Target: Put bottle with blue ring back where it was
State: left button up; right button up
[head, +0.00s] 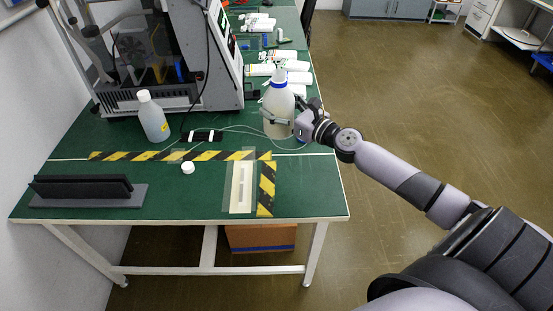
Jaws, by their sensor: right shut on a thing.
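The bottle with the blue ring (278,108) is a large whitish bottle with a blue band below its cap. It stands upright at the right part of the green table (95,205), behind the yellow and black tape; I cannot tell whether its base touches the table. My right gripper (278,121) comes from the right and is shut around the bottle's body. My left gripper is not in view.
A smaller white bottle (153,120) stands at the left near a large machine (218,60). Several white tubes (288,78) lie behind the held bottle. A black block (82,187) on a grey base, a small white cap (188,168) and a pale strip (241,187) lie in front.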

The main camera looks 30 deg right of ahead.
notch_tip(320, 180, down, 6)
jog(key=shift+w+d+r+b, duration=0.1)
jog(key=shift+b, duration=1.05)
notch_tip(320, 180, down, 9)
jog(key=b, duration=0.3)
jog(key=shift+r+b, duration=0.1)
jog(key=shift+b, duration=0.25)
jog(key=shift+f, duration=0.3)
jog(key=o, duration=1.1)
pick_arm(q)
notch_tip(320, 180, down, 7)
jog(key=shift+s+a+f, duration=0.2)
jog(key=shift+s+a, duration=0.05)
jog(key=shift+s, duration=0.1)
pick_arm(e)
jog(key=o, duration=0.4)
